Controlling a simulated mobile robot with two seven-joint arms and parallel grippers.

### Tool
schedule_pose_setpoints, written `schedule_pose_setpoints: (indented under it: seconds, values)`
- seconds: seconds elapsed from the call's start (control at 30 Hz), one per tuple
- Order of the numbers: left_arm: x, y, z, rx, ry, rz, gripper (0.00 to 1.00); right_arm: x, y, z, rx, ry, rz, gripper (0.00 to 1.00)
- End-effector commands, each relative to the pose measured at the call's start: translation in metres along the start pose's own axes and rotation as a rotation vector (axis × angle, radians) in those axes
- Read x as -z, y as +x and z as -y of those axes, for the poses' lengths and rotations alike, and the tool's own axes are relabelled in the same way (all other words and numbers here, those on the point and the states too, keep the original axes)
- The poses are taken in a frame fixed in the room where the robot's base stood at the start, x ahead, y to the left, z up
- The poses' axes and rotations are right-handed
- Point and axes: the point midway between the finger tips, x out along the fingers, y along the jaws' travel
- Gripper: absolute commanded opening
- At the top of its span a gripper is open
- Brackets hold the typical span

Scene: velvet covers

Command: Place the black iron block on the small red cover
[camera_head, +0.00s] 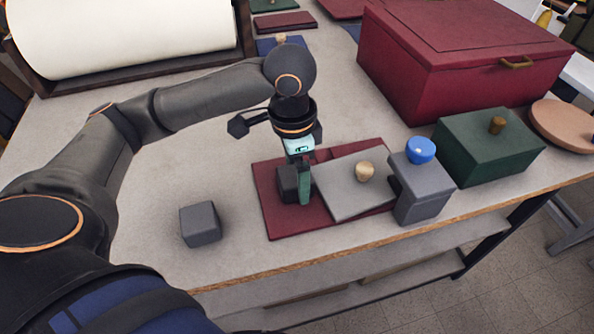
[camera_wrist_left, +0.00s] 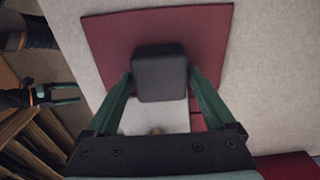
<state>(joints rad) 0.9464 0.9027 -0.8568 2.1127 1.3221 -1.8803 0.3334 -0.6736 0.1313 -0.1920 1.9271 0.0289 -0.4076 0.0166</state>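The black iron block (camera_wrist_left: 159,76) is a dark cube between the fingertips of my left gripper (camera_wrist_left: 160,75). Both fingers lie against its sides, so the gripper looks shut on it. In the head view the block (camera_head: 286,183) is over the left part of a red cover (camera_head: 283,222); I cannot tell whether its underside touches the cover. A grey cover (camera_head: 340,190) with a pale knob lies partly over the red one, just right of the block. My right gripper (camera_wrist_left: 68,93) shows at the left of the wrist view, open and empty.
A grey block (camera_head: 200,224) stands on the table to the left, near the front edge. A grey box with a blue knob (camera_head: 420,150) stands at the right of the grey cover. Behind are a green box (camera_head: 485,145) and a large red box (camera_head: 460,60).

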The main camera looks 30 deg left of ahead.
Motion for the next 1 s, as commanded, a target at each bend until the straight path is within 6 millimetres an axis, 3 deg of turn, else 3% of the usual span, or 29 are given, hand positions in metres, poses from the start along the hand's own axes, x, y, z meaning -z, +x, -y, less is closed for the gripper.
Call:
schedule_pose_setpoints:
  seconds: [0.1,0.4,0.57,0.8,1.0]
  values:
    - [0.0,0.0,0.0,0.0,0.0,0.0,1.0,0.0,0.0,0.0,0.0,0.0,-0.001,1.0]
    - [0.0,-0.004,0.0,0.001,0.0,-0.002,1.0,-0.003,0.002,0.0,0.0,0.0,0.003,1.0]
    - [0.001,-0.031,0.0,0.001,0.0,-0.004,1.0,0.003,-0.004,-0.001,-0.002,0.0,0.003,1.0]
    - [0.001,-0.087,0.001,0.004,-0.001,-0.003,1.0,0.013,-0.014,-0.003,-0.008,0.0,-0.001,1.0]
    - [0.001,-0.115,0.0,0.003,0.0,-0.001,1.0,0.02,-0.022,-0.002,-0.009,0.0,0.002,1.0]
